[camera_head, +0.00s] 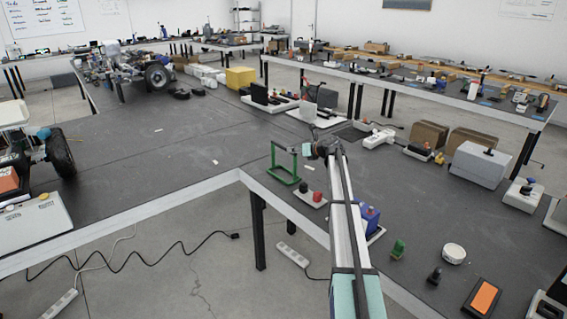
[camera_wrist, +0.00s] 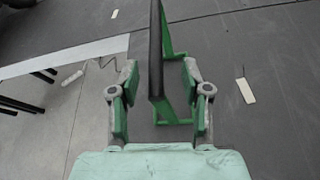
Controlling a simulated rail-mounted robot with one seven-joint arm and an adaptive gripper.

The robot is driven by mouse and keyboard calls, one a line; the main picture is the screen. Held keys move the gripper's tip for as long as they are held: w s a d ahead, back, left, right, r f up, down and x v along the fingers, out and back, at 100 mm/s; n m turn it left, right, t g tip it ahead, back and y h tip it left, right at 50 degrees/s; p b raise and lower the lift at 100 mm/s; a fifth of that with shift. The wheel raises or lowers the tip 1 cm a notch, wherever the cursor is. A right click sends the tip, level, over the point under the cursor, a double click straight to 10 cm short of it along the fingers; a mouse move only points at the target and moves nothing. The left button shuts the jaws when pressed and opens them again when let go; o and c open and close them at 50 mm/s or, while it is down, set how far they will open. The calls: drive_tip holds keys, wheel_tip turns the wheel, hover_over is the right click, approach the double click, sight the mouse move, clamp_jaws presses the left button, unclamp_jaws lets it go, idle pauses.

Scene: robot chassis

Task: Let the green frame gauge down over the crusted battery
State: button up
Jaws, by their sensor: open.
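The green frame gauge (camera_head: 284,166) stands upright on the dark table near its front edge, in the head view. My gripper (camera_head: 304,150) is at its right side, at the height of its upper part. In the wrist view my gripper (camera_wrist: 160,78) is open, with its two fingers on either side of the gauge's dark top bar (camera_wrist: 155,45). The gauge's green legs and base (camera_wrist: 172,122) show below the bar. A blue block (camera_head: 371,217) sits on a white tray, partly hidden behind my arm. I cannot tell for sure whether it is the crusted battery.
A white base with red and black knobs (camera_head: 314,198) stands just right of the gauge. A green piece (camera_head: 398,248), a white round item (camera_head: 453,253) and an orange-topped box (camera_head: 484,298) lie further right. Bare tabletop (camera_head: 215,165) is left of the gauge.

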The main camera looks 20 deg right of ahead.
drive_tip(key=shift+a+p+x, duration=0.15)
drive_tip(key=shift+p+x, duration=0.2)
drive_tip(key=shift+x, duration=1.1)
drive_tip(key=shift+a+p+x, duration=0.15)
drive_tip(key=shift+p+x, duration=0.2)
drive_tip(key=shift+x, duration=1.15)
drive_tip(key=shift+s+r, duration=0.1)
drive_tip(key=shift+r, duration=0.05)
clamp_jaws()
